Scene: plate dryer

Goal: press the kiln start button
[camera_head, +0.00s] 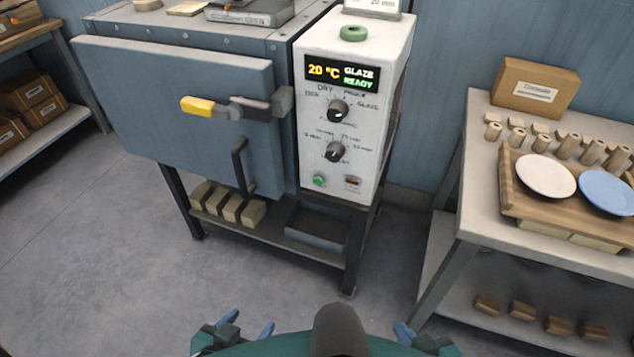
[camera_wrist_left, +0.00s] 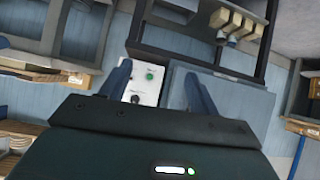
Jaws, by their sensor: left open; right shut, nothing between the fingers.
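The kiln (camera_head: 170,100) stands with its blue-grey door shut and a yellow-tipped latch handle across the door edge. Its white control panel (camera_head: 320,120) shows "20 °C", "GLAZE" and "READY". The green start button (camera_head: 319,181) is at the panel's lower left, below two black knobs; it also shows in the left wrist view (camera_wrist_left: 150,76). My left gripper (camera_head: 248,330) is open and empty, low in the head view, well apart from the panel. My right gripper (camera_head: 405,333) is shut and empty, also low and apart from the kiln.
A table (camera_head: 476,190) at the right holds a wooden board with a white plate (camera_head: 546,176) and a blue plate (camera_head: 606,191), plus several small cylinders and a cardboard box (camera_head: 535,88). Shelving with boxes stands at the left. The floor before the kiln is clear.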

